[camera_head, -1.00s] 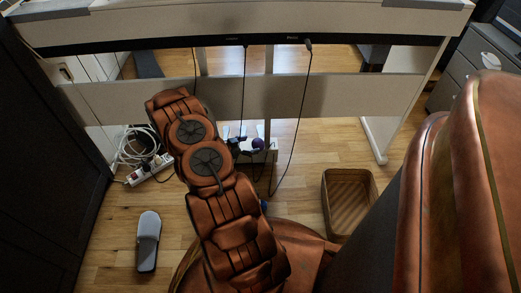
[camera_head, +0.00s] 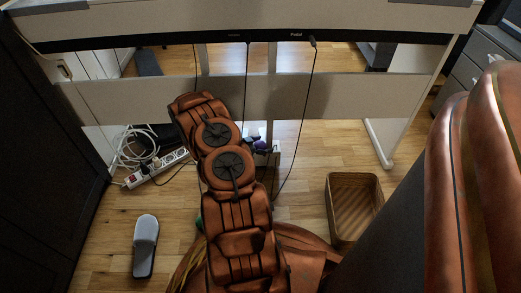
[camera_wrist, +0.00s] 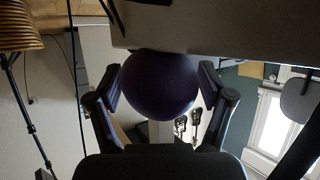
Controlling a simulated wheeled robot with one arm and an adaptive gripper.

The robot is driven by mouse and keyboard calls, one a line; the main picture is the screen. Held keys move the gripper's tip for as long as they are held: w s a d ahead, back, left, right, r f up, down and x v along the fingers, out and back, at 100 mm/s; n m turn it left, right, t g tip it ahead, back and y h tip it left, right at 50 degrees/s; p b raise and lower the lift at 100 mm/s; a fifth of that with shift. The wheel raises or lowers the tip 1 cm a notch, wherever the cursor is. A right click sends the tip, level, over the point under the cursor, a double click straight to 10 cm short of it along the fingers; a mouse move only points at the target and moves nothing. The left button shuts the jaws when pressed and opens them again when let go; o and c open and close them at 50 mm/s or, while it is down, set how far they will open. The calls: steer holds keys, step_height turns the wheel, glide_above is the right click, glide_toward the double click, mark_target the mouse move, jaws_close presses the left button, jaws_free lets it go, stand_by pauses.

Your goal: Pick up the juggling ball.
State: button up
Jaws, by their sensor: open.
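The juggling ball is a dark purple ball (camera_wrist: 160,84), large in the middle of the wrist view. My gripper (camera_wrist: 160,78) is open, with one black finger on each side of the ball. Narrow gaps seem to show between fingers and ball; contact cannot be told. In the head view a small purple patch (camera_head: 262,146), seemingly the ball, shows under the piano just right of my arm. My arm hides much of the area there, and the gripper is hard to make out.
The piano's pale crossbar (camera_head: 360,97) spans above the ball, and cables (camera_head: 302,130) hang beside it. A wicker basket (camera_head: 330,215) stands right. Floor between basket and piano leg is clear.

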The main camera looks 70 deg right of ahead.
steer(key=shift+s+d+f, duration=0.2)
steer(key=shift+s+d, duration=0.05)
steer(key=shift+d, duration=0.15)
steer(key=c, duration=1.4)
steer(key=shift+w+a+r+p, duration=0.25)
steer(key=shift+a+r+p, duration=0.1)
steer(key=shift+r, duration=0.15)
steer(key=shift+r+p+v, duration=0.2)
steer(key=shift+p+v, duration=0.75)
steer(key=shift+v, duration=1.55)
steer(key=shift+r+p+v, duration=0.2)
steer(key=shift+p+v, duration=0.8)
steer(key=shift+v, duration=1.45)
steer(key=shift+r+p+v, duration=0.2)
steer(key=shift+p+v, duration=0.75)
steer(key=shift+v, duration=1.55)
steer(key=shift+s+d, duration=0.15)
